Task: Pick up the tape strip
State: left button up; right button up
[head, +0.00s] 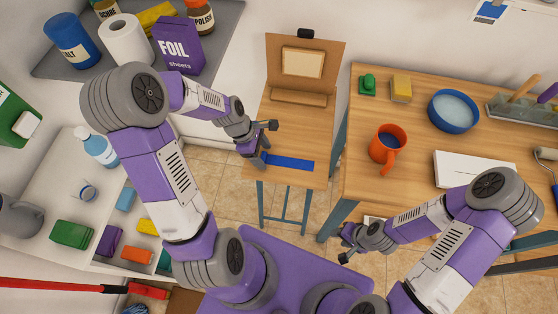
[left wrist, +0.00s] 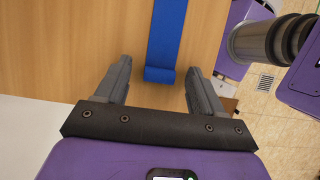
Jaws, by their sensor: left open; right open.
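The blue tape strip (head: 290,163) lies flat on a small wooden stand's tabletop (head: 305,125), near its front edge. In the left wrist view the tape strip (left wrist: 167,40) runs down the picture, and its curled near end sits between the fingertips. My left gripper (head: 262,143) is over the left end of the strip. In the left wrist view the left gripper (left wrist: 158,75) is open, with a finger on each side of the strip and a gap to both. My right gripper (head: 344,244) is open and empty, low in front of the larger table.
A larger wooden table (head: 420,210) on the right holds an orange mug (head: 388,145), a blue bowl (head: 453,111), a sponge (head: 401,88) and a roller. An upright board (head: 303,62) rises at the stand's back. Shelves with jars and a foil box (head: 178,45) stand at left.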

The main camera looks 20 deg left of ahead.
pick_arm(q)
jog(key=c, duration=1.1)
notch_tip(320, 180, up, 10)
jog(key=p, duration=0.3)
